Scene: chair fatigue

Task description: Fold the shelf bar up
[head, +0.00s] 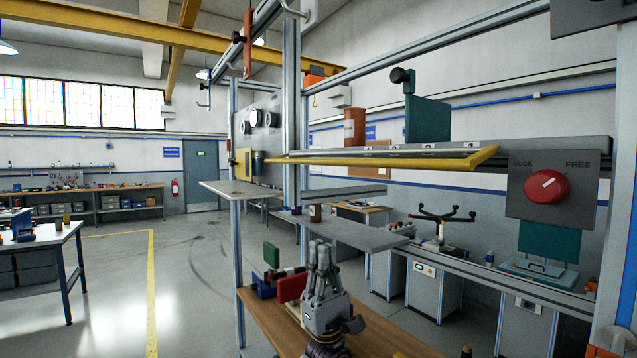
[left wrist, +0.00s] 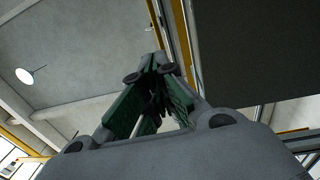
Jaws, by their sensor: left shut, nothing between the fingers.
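The shelf bar, a yellow bar (head: 400,161), runs roughly level along the grey rail of the frame, its bent end at the right near the red knob. My left gripper (head: 321,248) is in the lower middle of the head view, fingers pointing up. It is below the yellow bar in the picture and apart from it. Its fingers are closed together with nothing between them. In the left wrist view the fingertips (left wrist: 158,66) meet in front of the ceiling and a dark panel. My right gripper is not in view.
A red knob (head: 547,186) marked LOCK and FREE sits on a grey plate at the right. Grey shelf plates (head: 355,233) jut out behind and above my gripper. A wooden board (head: 382,335) and red and green blocks are nearby. Open floor lies to the left.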

